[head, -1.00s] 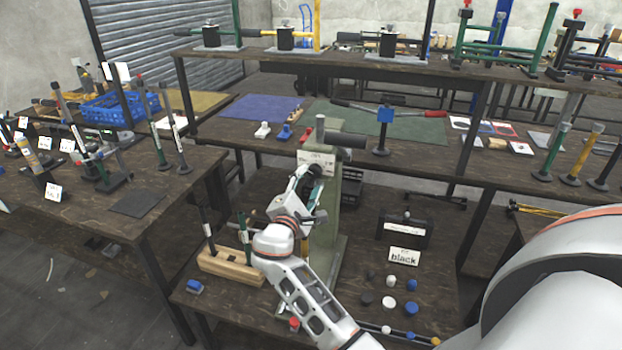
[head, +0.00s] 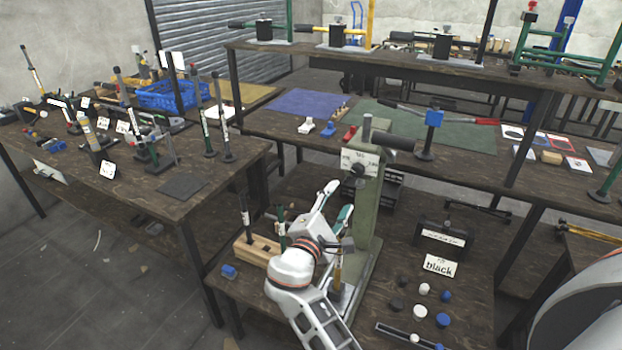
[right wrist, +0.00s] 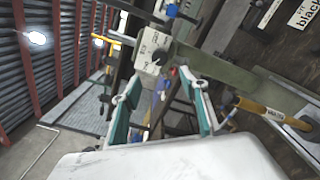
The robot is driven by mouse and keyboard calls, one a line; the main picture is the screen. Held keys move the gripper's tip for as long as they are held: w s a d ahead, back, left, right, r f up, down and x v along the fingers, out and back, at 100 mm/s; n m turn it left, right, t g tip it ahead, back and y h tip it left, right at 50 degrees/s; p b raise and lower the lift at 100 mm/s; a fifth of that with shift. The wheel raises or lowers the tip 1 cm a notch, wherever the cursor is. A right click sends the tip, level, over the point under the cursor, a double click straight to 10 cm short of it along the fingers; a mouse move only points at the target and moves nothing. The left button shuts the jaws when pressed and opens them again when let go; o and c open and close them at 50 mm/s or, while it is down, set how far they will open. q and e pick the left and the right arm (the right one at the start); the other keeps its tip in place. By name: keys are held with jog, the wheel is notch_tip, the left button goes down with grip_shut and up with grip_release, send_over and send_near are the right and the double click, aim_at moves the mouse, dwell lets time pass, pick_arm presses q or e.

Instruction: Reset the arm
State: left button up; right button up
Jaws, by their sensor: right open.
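A grey-green press (head: 368,235) stands on the near bench, with a white label plate (head: 352,160) and black knob on its head. A dark cylinder (head: 392,141) sticks out to the right of the head. My right gripper (head: 338,199) is open and empty, just left of the press column. In the right wrist view, the gripper's two teal-lined fingers (right wrist: 155,88) are spread, with the press head (right wrist: 152,50) beyond them. A yellow-handled lever (right wrist: 262,109) shows to the right of the fingers. I cannot tell whether the gripper touches the press. My left gripper is not in view.
A wooden block (head: 258,251) with upright tools stands left of my right arm. Several black, white and blue caps (head: 423,289) and a "black" sign (head: 439,265) lie right of the press. A shelf (head: 440,59) with small presses runs behind. A crowded table (head: 90,170) stands left.

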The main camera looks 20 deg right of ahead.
jog(key=s+a+f+m+y, duration=0.1)
jog(key=s+a+f+y, duration=0.2)
jog(key=f, duration=0.7)
jog(key=s+f+m+y, duration=0.1)
jog(key=s+f+y, duration=0.35)
jog(key=f, duration=0.65)
jog(key=s+a+f+m+y, duration=0.2)
jog(key=s+f+m, duration=0.1)
jog(key=s, duration=0.3)
jog(key=s+a+f+m+g+y, duration=0.1)
jog(key=s+a+f+m+y, duration=0.2)
jog(key=s, duration=0.3)
jog(key=s+a+f+m+y, duration=0.2)
jog(key=s+f+y, duration=0.1)
jog(key=s, duration=0.3)
jog(key=shift+s+a+f+m, duration=0.2)
jog(key=shift+f+m, duration=0.2)
jog(key=shift+f, duration=0.35)
jog(key=shift+d, duration=0.1)
